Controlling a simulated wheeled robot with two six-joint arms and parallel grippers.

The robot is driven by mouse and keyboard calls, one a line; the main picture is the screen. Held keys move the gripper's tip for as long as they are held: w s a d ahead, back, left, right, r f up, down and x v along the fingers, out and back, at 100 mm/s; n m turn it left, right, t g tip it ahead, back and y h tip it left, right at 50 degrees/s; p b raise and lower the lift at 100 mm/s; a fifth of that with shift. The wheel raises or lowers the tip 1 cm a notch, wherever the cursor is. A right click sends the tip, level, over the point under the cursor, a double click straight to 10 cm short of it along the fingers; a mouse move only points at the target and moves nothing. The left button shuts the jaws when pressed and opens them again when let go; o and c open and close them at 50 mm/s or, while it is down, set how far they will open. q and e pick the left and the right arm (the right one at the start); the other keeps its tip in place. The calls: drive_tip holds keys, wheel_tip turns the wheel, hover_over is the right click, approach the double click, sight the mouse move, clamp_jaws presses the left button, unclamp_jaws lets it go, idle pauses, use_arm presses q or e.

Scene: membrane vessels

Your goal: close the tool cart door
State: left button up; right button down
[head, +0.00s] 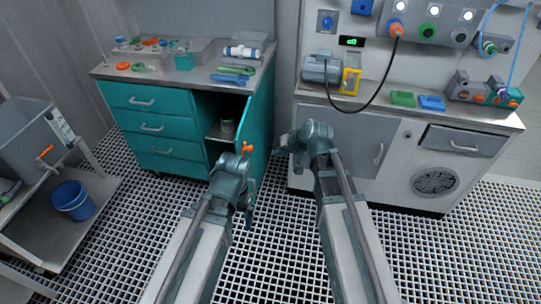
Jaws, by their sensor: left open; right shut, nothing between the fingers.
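The tool cart (165,97) is a teal cabinet with a grey top at the back left in the head view. Its door (259,108) stands open at the cart's right side, swung out toward me. The dark compartment behind it shows, with a small container (227,126) on a shelf. My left gripper (247,149) is open at the lower part of the door; I cannot tell whether it touches. My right gripper (283,143) is shut and empty, just right of the door. The door's handle is not visible, and the arms hide part of its lower end.
A white-and-grey bench (400,120) stands close on the right, with a narrow gap to the cart. A grey trolley (85,190) with a blue bucket (72,200) stands at the left. The grated floor (275,240) in front is clear apart from my arms.

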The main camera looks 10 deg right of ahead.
drive_tip(key=w+a+f+b, duration=0.5)
drive_tip(key=a+f+b, duration=0.1)
drive_tip(key=a+f, duration=0.1)
idle(0.3)
idle(0.3)
